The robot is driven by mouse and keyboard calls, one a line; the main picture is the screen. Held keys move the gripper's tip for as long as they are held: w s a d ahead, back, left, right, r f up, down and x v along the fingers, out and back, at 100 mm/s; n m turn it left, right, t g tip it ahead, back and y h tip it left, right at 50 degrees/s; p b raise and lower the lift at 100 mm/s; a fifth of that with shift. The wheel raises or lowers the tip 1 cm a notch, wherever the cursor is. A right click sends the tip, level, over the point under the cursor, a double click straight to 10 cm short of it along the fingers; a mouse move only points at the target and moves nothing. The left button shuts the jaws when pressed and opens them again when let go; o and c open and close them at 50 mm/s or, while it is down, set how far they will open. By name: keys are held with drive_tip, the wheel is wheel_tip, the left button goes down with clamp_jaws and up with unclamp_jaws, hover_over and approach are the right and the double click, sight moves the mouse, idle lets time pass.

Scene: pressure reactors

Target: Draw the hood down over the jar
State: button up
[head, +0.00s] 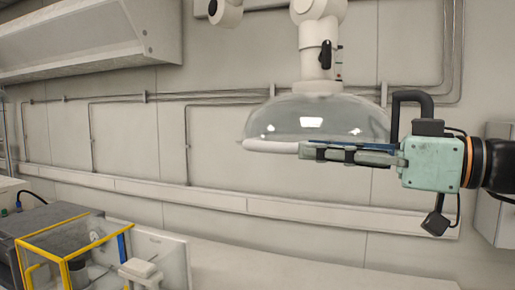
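The hood (330,112) is a clear dome with a pale rim, hanging from a white jointed arm in front of the back wall. My gripper (306,152) reaches in from the right, its green-grey fingers lying level across the right part of the hood's rim. The fingers overlap the rim in the picture. From this side I cannot tell whether they are closed on it or only in front of it. No jar shows under the hood. A small dark cylindrical object (78,272) stands at lower left; I cannot tell whether it is the jar.
A yellow-framed clear enclosure (68,240) stands at lower left, beside a grey box (40,222). A pale bench surface (290,268) below the hood looks bare. Pipes run along the wall, and a large canopy (90,45) hangs at upper left.

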sight(243, 144)
drive_tip(key=p+x, duration=0.2)
drive_tip(key=x, duration=0.8)
drive_tip(key=shift+w+p, duration=0.1)
drive_tip(key=shift+p, duration=0.3)
clamp_jaws()
